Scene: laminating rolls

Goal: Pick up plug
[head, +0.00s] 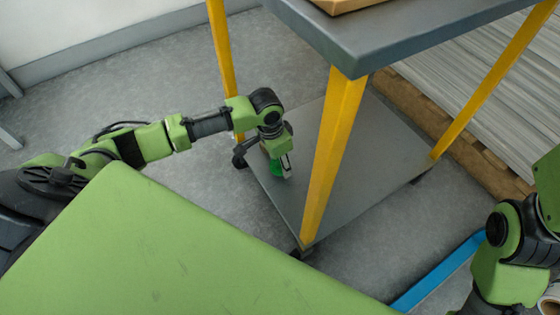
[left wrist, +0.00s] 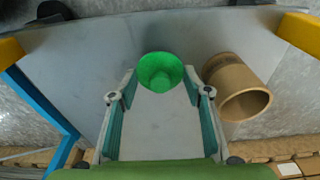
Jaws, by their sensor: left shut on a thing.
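The green plug (left wrist: 160,72) is a round, flanged piece between the fingertips of my left gripper (left wrist: 160,80) in the left wrist view. The gripper is shut on it. In the head view my left gripper (head: 286,166) points down over the lower shelf of the cart, and the plug (head: 276,168) shows as a small green patch at its fingers. I cannot tell whether the plug touches the shelf. My right arm shows at the right edge of the head view, but its gripper is out of view.
A brown cardboard tube (left wrist: 225,75) lies close right of the plug in the left wrist view. The grey lower shelf (head: 360,170) is otherwise largely clear. Yellow cart legs (head: 333,150) and the upper shelf (head: 345,45) stand close to my left arm. A blue bar (head: 438,272) is at lower right.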

